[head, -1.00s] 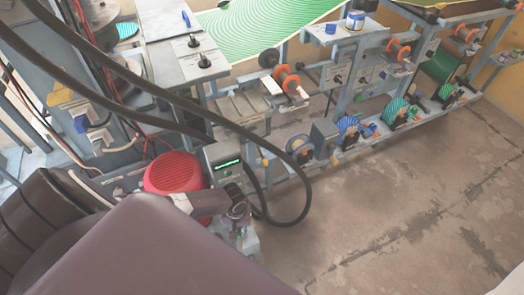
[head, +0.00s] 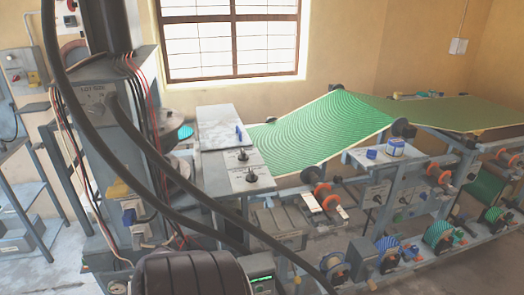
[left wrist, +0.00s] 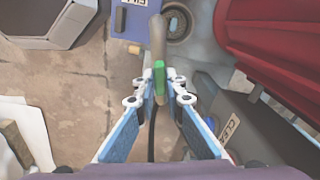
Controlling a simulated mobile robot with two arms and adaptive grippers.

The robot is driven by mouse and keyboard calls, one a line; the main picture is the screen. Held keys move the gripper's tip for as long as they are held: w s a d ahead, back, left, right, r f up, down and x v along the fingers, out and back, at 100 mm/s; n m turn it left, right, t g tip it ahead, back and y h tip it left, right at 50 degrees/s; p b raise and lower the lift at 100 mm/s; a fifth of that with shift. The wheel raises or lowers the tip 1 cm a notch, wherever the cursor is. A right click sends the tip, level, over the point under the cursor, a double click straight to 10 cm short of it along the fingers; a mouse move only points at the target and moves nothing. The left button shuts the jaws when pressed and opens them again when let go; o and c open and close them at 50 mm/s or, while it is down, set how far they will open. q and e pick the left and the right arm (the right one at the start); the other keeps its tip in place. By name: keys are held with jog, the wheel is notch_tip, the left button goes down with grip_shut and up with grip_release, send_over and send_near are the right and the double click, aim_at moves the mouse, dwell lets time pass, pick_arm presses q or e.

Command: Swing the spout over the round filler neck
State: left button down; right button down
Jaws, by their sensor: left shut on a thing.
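In the left wrist view my left gripper (left wrist: 160,80) is shut on a green grip (left wrist: 159,66) at the near end of a slim grey-brown spout (left wrist: 158,36). The spout points toward the top of the picture. The round filler neck (left wrist: 177,23), a dark ringed opening, lies just right of the spout's far end. The spout appears beside the neck's opening; the height between them cannot be told. The head view shows neither the spout, the neck nor my grippers. My right gripper is in no frame.
In the left wrist view a red ribbed housing (left wrist: 280,45) is close at the right, and a blue labelled box (left wrist: 128,22) lies left of the spout. In the head view the press line with its green web (head: 320,135) spans the right, below a window (head: 232,40).

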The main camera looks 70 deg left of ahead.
pick_arm(q)
jog(key=shift+a+m+b, duration=0.75)
jog(key=shift+a+m, duration=0.1)
jog(key=shift+m, duration=0.55)
jog(key=shift+s, duration=0.1)
jog(key=c, duration=2)
grip_release()
notch_tip(320, 180, up, 12)
